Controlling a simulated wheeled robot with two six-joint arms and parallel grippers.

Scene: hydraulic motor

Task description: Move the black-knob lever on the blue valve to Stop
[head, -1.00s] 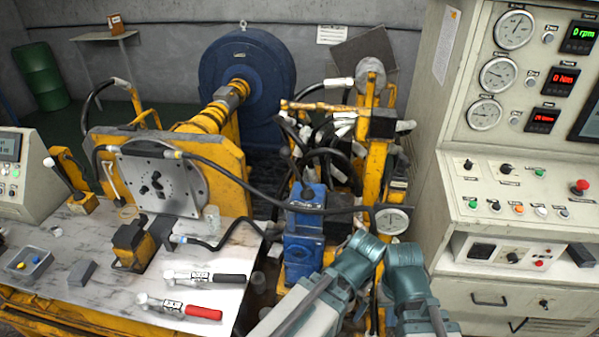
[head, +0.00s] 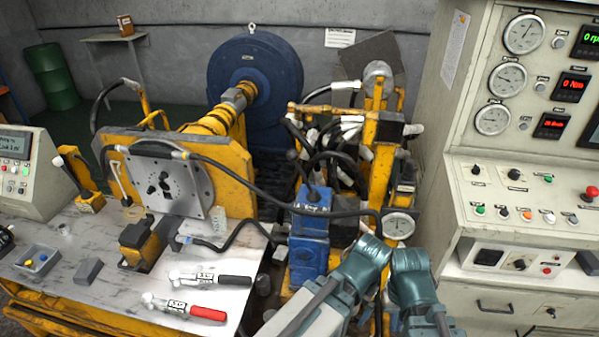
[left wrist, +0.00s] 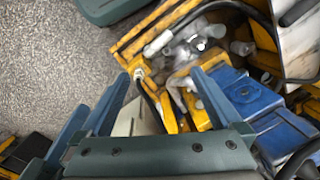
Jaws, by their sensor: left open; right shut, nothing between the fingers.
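The blue valve (head: 309,240) stands upright in the middle of the head view, beyond the workbench. A thin dark lever (head: 300,170) with a small black knob rises from its top and leans left. I cannot read a Stop mark.
Black hoses and yellow posts crowd behind the valve, with a pressure gauge (head: 398,225) at its right. A control cabinet (head: 505,205) stands at the right.

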